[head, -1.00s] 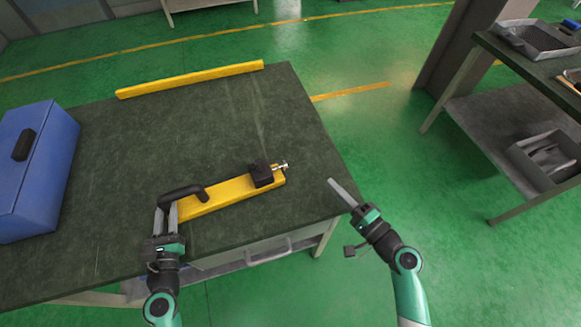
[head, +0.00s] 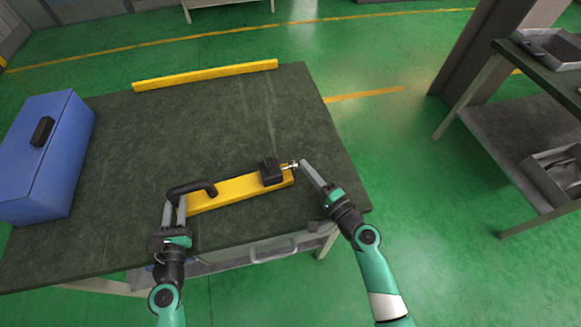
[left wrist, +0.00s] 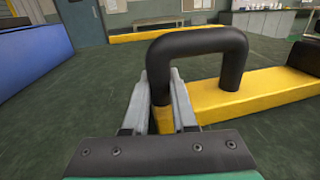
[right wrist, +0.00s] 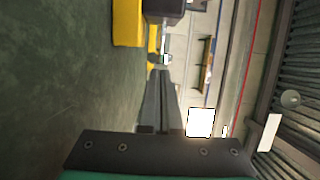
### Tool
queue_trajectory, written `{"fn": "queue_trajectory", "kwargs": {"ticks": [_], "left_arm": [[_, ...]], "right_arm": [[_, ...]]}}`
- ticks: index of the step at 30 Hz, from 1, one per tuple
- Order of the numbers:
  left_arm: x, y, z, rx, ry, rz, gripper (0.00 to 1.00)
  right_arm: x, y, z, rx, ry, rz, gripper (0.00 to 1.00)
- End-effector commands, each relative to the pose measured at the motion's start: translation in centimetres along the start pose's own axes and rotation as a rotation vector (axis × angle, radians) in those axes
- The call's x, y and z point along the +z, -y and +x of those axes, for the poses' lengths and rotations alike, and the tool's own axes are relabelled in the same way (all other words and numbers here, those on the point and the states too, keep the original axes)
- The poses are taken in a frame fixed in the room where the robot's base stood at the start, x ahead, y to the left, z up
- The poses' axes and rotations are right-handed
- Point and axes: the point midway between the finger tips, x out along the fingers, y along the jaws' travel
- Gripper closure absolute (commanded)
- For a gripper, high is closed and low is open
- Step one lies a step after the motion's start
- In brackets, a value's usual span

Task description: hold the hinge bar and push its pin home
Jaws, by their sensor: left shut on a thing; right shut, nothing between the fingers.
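The yellow hinge bar (head: 232,190) lies on the dark table near its front edge, with a black handle (head: 190,187) at its left end and a black block (head: 270,172) at its right end. A silver pin (head: 290,165) sticks out of the block's right side. My left gripper (head: 174,208) is shut on the handle; its fingers straddle the handle's left leg in the left wrist view (left wrist: 160,105). My right gripper (head: 304,165) is shut and empty, its tips right at the pin's outer end. In the right wrist view the tips (right wrist: 161,72) line up with the pin (right wrist: 166,57); contact is unclear.
A blue toolbox (head: 45,155) stands on the table's left side. A loose yellow bar (head: 205,75) lies along the far edge. The table middle is clear. A second bench with trays (head: 555,48) stands at the far right.

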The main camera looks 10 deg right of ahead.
Motion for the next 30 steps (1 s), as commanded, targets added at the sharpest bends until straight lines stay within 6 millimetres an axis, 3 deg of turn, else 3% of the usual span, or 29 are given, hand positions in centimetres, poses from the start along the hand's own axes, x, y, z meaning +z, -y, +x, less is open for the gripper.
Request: {"fn": "queue_trajectory", "kwargs": {"ticks": [6,15,25,30], "left_arm": [[0.0,0.0,0.0,0.0,-0.001,0.0,1.0],[0.0,0.1,0.0,-0.003,-0.001,0.0,1.0],[0.0,0.1,0.0,-0.004,-0.001,0.0,1.0],[0.0,0.1,0.0,-0.003,-0.001,0.0,1.0]], "right_arm": [[0.3,0.0,0.1,0.001,0.001,0.0,1.0],[3.7,-0.1,0.9,0.001,0.005,0.001,1.0],[3.4,0.0,0.8,0.001,0.002,0.001,1.0],[1.3,0.0,0.3,0.0,-0.003,0.001,1.0]]}}
